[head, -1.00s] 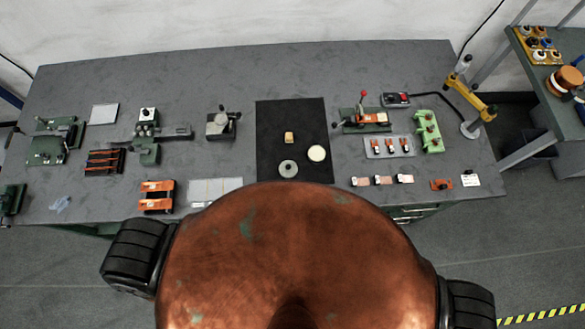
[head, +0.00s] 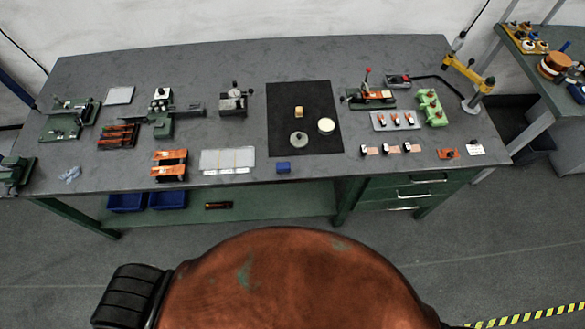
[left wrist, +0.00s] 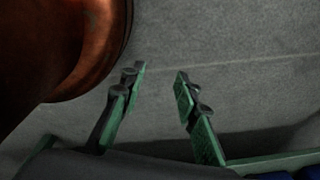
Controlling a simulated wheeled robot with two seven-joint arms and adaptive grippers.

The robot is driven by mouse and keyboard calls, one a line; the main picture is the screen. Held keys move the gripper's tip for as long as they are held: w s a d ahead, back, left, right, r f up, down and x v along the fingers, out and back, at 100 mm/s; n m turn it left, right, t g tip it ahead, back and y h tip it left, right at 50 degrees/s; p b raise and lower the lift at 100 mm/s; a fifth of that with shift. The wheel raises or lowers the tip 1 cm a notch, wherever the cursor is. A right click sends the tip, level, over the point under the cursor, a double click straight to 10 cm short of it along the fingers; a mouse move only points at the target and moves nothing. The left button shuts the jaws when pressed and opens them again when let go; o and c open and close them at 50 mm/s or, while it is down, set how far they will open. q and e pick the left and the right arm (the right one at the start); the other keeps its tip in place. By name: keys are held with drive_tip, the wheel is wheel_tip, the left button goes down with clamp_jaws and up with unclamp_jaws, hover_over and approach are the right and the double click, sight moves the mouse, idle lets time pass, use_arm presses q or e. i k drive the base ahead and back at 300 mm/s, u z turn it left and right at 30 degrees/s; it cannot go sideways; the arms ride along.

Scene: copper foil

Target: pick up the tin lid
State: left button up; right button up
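On the black mat (head: 285,105) in the head view lie two round things. One is a flat grey disc (head: 298,140) with a small mark at its middle, which looks like the tin lid. The other is a cream-topped round tin (head: 326,125) to its right. A small yellowish block (head: 299,112) sits behind them. In the left wrist view my left gripper (left wrist: 160,73) has its green-padded fingers apart, with only grey floor between them. It is away from the mat. My right gripper is in neither view.
The grey table (head: 225,65) holds green fixtures, orange parts and a clear panel (head: 227,160). Drawers (head: 415,192) and a lower shelf (head: 260,205) are below. Open floor lies in front.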

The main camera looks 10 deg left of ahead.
sight(299, 140)
drive_tip(key=z, duration=0.2)
drive_tip(key=k, duration=0.25)
drive_tip(key=u, duration=0.9)
drive_tip(key=i, duration=0.9)
drive_tip(key=z, duration=0.7)
